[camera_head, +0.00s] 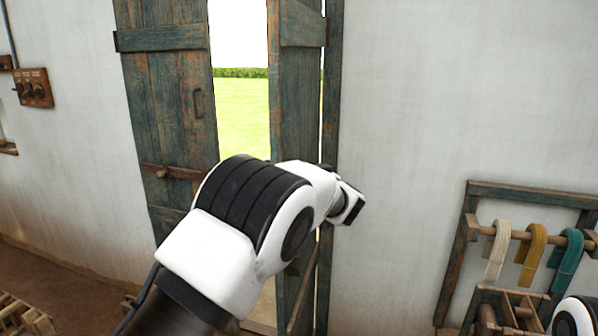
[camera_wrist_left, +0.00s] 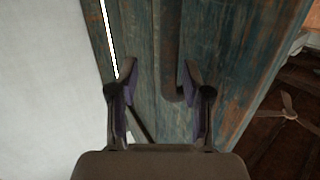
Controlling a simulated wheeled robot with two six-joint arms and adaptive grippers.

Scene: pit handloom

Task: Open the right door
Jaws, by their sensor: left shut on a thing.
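The right door (camera_head: 295,90) is a weathered blue-green plank leaf, standing partly open, seen narrow and at an angle. A gap with grass lies between it and the left door (camera_head: 165,90). My left arm covers the right door's middle in the head view, hiding its handle and my gripper. In the left wrist view my left gripper (camera_wrist_left: 155,82) is at the right door's planks (camera_wrist_left: 230,60). A dark upright handle (camera_wrist_left: 172,45) with a curved lower end lies between its fingers, nearer the right one. My right gripper is not in view.
A door post (camera_head: 332,80) and white wall (camera_head: 430,90) stand right of the door. A wooden rack (camera_head: 530,190) with hanging yarn hanks is at the lower right. A switch board (camera_head: 35,88) is on the left wall.

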